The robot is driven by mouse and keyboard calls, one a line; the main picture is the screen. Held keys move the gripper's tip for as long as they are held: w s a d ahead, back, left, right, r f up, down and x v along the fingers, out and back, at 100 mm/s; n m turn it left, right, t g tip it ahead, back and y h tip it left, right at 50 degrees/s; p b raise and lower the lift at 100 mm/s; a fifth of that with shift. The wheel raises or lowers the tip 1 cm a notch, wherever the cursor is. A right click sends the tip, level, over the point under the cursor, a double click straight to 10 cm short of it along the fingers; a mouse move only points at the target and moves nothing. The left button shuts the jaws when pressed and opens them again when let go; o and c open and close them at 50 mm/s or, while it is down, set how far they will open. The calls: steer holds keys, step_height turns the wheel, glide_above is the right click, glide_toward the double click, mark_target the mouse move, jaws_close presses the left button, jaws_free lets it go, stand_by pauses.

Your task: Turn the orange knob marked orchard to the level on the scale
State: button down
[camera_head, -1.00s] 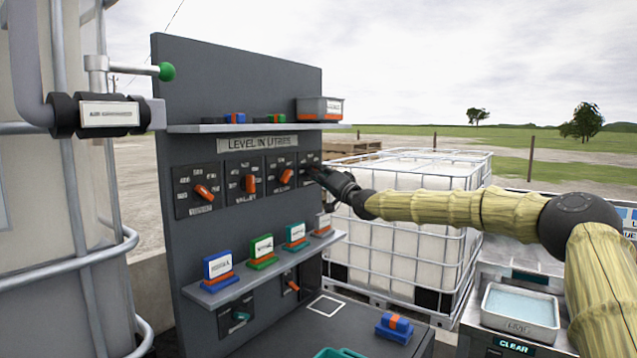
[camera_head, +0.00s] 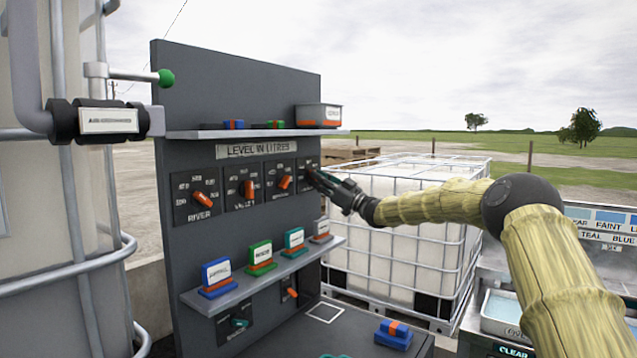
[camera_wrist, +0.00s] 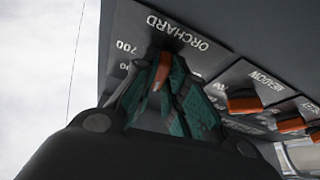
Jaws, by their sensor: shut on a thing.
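The orange orchard knob (camera_wrist: 178,72) sits on a dark plate lettered ORCHARD (camera_wrist: 176,31) in the wrist view. The number 700 is legible on its scale; other marks are partly hidden. My gripper (camera_wrist: 166,78), with teal finger pads, is shut on the knob, one finger on each side. In the head view my gripper (camera_head: 313,176) reaches the rightmost dial of the upper row and covers its knob. The knob's exact pointing direction cannot be told.
Orange knobs marked meadow (camera_wrist: 243,102), valley (camera_head: 249,188) and river (camera_head: 203,199) stand in the same row. A shelf (camera_head: 250,133) runs above the dials and a ledge with coloured signs (camera_head: 215,288) below. A caged white tank (camera_head: 400,220) stands right of the panel.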

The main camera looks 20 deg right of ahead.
steer(key=shift+w+d+n+g+y+b, duration=0.15)
steer(key=shift+n+g+y, duration=0.45)
steer(key=shift+n, duration=1.05)
steer(key=shift+s+a+n+g+y+b, duration=0.2)
steer(key=shift+n+g, duration=0.75)
steer(key=shift+n, duration=0.65)
steer(key=shift+w+d+n+g+y+b, duration=0.15)
steer(key=shift+n+g+y, duration=0.5)
steer(key=shift+n, duration=1)
steer(key=c, duration=1.5)
jaws_free()
steer(key=shift+d, duration=0.1)
steer(key=shift+o, duration=0.2)
steer(key=v, duration=1.2)
steer(key=shift+r, duration=0.25)
